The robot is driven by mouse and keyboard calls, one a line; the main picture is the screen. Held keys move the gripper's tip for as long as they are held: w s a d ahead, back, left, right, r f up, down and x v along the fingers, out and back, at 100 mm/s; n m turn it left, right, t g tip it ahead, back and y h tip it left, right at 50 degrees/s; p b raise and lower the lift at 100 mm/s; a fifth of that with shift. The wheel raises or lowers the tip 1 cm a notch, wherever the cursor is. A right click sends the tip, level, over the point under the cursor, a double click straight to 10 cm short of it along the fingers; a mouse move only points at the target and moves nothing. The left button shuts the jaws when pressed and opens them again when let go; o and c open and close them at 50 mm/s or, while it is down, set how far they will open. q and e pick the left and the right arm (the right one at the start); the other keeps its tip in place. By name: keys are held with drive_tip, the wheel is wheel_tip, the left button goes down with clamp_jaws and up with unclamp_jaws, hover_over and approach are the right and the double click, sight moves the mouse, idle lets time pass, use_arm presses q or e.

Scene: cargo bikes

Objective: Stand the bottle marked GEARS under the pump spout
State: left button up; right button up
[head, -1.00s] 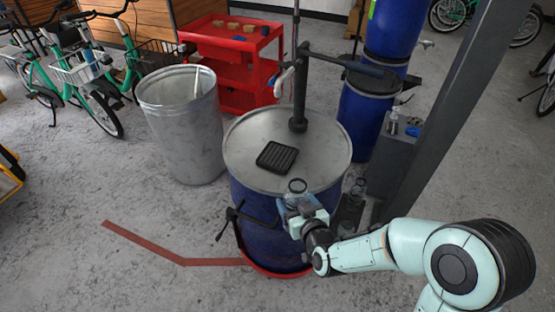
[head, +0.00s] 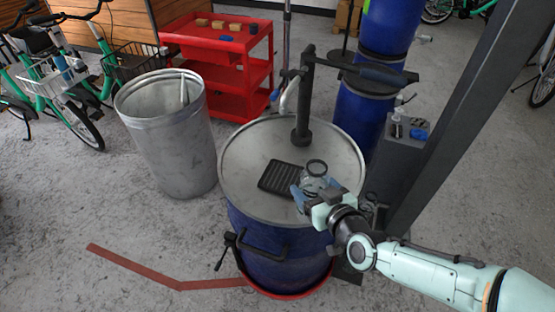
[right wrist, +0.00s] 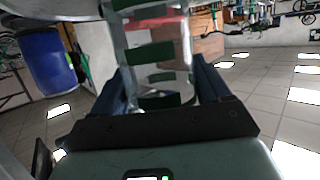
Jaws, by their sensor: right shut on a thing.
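My right gripper (head: 316,196) is shut on a clear bottle (head: 315,178), holding it above the right front part of the drum lid, just right of the black ribbed tray (head: 275,179). Its dark round mouth faces up toward the head camera. In the right wrist view the bottle (right wrist: 158,54) has green bands and stands between the fingers (right wrist: 160,95); no marking is readable. The dark pump (head: 301,118) stands on the lid behind the tray. Its pale curved spout (head: 284,98) hangs at its left. My left gripper is out of view.
The blue drum (head: 265,218) has a bare grey lid (head: 245,155) around the tray. A metal bin (head: 170,135) stands left, a red cart (head: 225,75) behind. Blue barrels (head: 360,120), a grey cabinet (head: 395,165) and a dark post (head: 450,120) stand right.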

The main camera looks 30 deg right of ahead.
drive_tip(key=w+p, duration=0.1)
drive_tip(key=w+r+p, duration=0.1)
drive_tip(key=p, duration=0.1)
drive_tip(key=x, duration=1.5)
drive_tip(key=shift+w, duration=0.4)
